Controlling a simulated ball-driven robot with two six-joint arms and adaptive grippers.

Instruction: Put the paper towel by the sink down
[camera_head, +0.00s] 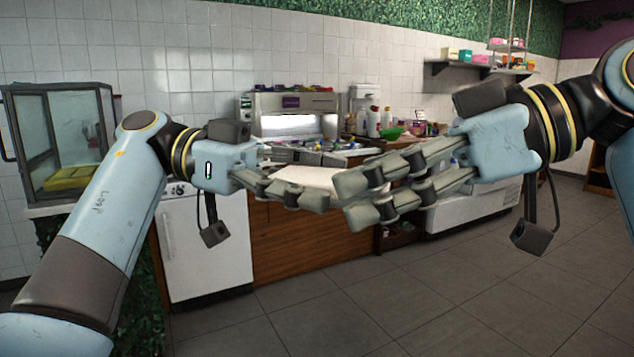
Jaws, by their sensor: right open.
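My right gripper (355,201) reaches in from the right with its fingers pointing left. Its fingers are apart, and I see nothing between them. My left gripper (326,180) reaches in from the left with its fingers pointing right, and its tips come close to or overlap the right fingertips in the picture. A pale flat patch (306,176) shows between the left fingers. I cannot tell whether it is a held paper towel or the worktop behind. No paper towel or sink can be made out for certain; the grippers hide part of the counter.
A counter with a wooden front (310,240) stands ahead, with a steel machine (295,112), bottles (373,122) and a green bowl (391,132) on it. A white appliance (207,247) is at its left. A glass case (65,140) stands far left. The tiled floor (420,300) in front is clear.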

